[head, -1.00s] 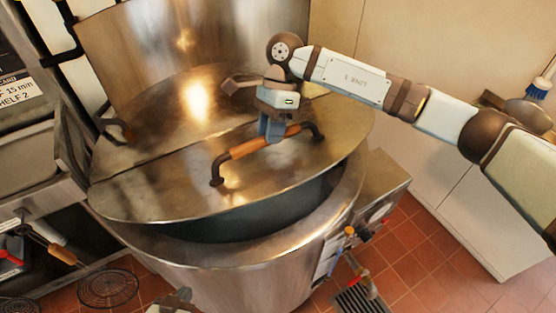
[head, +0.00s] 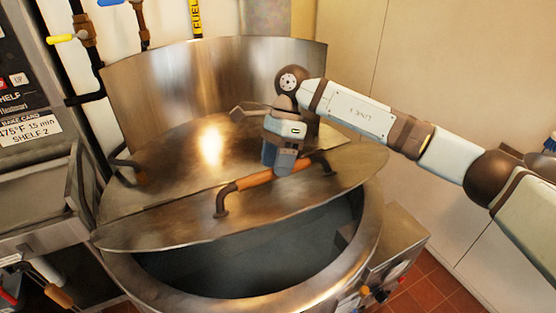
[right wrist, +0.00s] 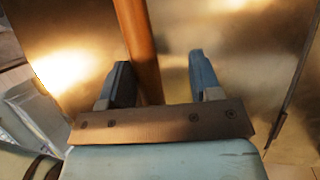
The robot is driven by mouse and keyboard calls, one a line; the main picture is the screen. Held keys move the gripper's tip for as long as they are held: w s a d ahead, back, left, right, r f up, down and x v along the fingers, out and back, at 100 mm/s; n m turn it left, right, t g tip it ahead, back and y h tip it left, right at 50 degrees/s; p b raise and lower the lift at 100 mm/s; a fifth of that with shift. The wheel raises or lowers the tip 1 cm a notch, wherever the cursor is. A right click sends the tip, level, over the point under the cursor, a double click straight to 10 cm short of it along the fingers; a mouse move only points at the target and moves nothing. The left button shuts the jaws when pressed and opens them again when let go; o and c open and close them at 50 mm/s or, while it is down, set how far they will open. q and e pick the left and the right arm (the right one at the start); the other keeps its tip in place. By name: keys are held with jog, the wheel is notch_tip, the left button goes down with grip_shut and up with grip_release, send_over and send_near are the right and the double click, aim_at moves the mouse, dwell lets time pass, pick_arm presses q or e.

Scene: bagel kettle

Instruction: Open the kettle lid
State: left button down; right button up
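The large steel kettle (head: 330,290) stands in the middle of the head view. The hinged front half of its lid (head: 170,220) is tilted up, and the dark inside shows below its front edge. The lid's wooden bar handle (head: 252,181) on dark brackets also shows in the right wrist view (right wrist: 140,45). My right gripper (head: 279,168) is at the handle. In the right wrist view its fingers (right wrist: 162,82) are apart with the bar between them, close to the left finger and with a gap to the right one. My left gripper is out of view.
A tall curved steel guard (head: 220,75) stands behind the lid. Pipes with valves run along the back wall.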

jog(key=shift+w, duration=0.1)
jog(key=shift+s+r, duration=0.2)
jog(key=shift+s, duration=0.05)
jog(key=shift+w, duration=0.1)
jog(key=shift+w+d+r, duration=0.1)
jog(key=shift+w+r, duration=0.1)
jog(key=shift+r, duration=0.05)
jog(key=b+v, duration=0.2)
jog(key=v, duration=1.1)
jog(key=shift+s, duration=0.15)
jog(key=shift+d+r, duration=0.1)
